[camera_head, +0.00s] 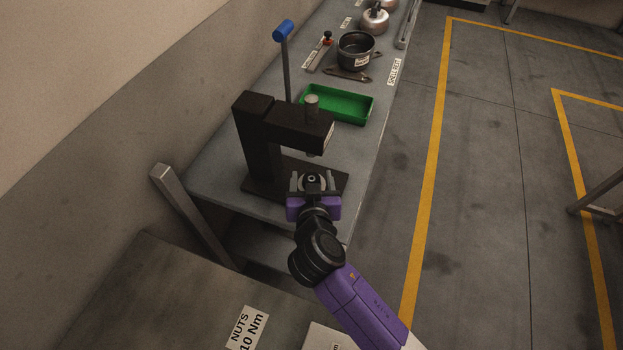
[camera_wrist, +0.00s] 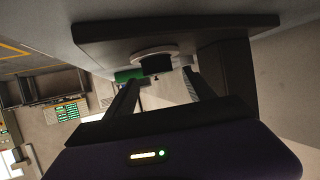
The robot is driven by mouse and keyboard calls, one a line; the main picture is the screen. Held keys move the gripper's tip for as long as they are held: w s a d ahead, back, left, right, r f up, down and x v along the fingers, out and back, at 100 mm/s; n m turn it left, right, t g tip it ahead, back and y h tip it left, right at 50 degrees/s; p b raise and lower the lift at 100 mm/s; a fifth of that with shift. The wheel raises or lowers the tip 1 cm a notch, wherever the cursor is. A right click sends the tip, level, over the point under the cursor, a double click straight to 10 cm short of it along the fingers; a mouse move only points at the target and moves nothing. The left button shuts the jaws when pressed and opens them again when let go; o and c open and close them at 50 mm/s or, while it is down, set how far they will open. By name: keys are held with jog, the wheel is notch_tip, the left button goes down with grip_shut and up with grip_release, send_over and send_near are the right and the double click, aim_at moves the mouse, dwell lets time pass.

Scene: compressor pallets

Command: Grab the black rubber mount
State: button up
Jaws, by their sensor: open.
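A small black piece, which looks like the rubber mount (camera_head: 312,178), sits on a pale round seat on the base of a black arbor press. In the wrist view, tilted nearly upside down, the black mount (camera_wrist: 157,65) shows against the pale ring (camera_wrist: 154,51). My gripper (camera_head: 313,183) is open at the front of the press base, with one finger on each side of the mount. In the wrist view the fingers of my gripper (camera_wrist: 162,82) reach toward the mount from both sides. Whether they touch it cannot be told.
The press (camera_head: 258,130) with its blue-knobbed lever (camera_head: 283,30) stands just beyond my gripper, its ram (camera_head: 312,103) overhead. A green tray (camera_head: 338,103) and a black pot (camera_head: 356,50) stand farther along the bench. Floor at the right is open.

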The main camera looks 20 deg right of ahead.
aim_at(311, 173)
jog(key=shift+f+p+x, duration=0.2)
jog(key=shift+p+x, duration=0.45)
jog(key=shift+x, duration=1.9)
jog(key=shift+s+a, duration=0.1)
grip_shut()
jog(key=shift+r, duration=0.1)
